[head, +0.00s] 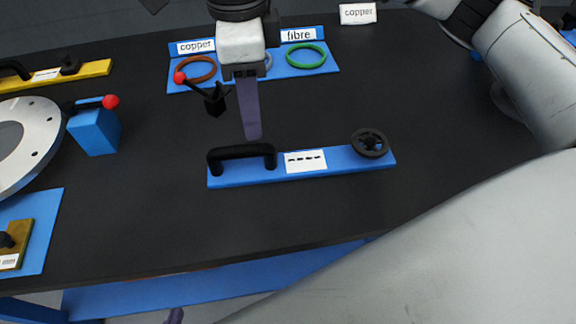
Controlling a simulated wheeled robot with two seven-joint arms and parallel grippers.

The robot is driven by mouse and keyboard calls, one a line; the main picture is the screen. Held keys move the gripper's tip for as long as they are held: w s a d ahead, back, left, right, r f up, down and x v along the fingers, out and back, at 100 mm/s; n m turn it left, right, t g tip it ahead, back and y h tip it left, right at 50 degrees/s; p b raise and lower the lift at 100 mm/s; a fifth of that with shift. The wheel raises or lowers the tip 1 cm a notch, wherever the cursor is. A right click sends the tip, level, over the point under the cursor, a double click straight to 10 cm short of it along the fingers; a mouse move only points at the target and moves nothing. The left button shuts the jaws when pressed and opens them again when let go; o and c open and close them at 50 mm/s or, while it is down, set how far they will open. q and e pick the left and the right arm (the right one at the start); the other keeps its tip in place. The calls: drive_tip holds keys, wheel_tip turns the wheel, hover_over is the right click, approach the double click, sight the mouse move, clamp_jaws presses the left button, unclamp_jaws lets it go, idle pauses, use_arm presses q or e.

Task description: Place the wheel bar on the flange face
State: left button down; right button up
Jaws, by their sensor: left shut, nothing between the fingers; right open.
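The wheel bar (331,160) is a blue bar lying on the dark table, with a black arch handle at its left end, a white label in the middle and a black wheel at its right end. The flange face (36,140) is a grey disc with bolt holes, cut off by the left edge. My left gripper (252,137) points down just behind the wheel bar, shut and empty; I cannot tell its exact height. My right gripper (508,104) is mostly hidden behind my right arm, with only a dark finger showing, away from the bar.
A blue clamp block (95,130) with a red-knobbed lever stands beside the flange. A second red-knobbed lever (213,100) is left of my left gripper. A blue tray (330,67) behind holds rings. A yellow bar (92,69) lies at the back left. The table's front middle is clear.

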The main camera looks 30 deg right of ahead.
sight(258, 145)
wheel_tip(258, 145, down, 4)
drive_tip(key=shift+f, duration=0.25)
drive_tip(key=shift+s+d+f+p, duration=0.1)
drive_tip(key=shift+s+f+p, duration=0.05)
drive_tip(key=shift+f, duration=1.2)
drive_tip(key=shift+s+d+f+p, duration=0.1)
drive_tip(key=shift+s+f+p, duration=0.05)
drive_tip(key=shift+f, duration=1.2)
clamp_jaws()
drive_tip(key=shift+r, duration=0.15)
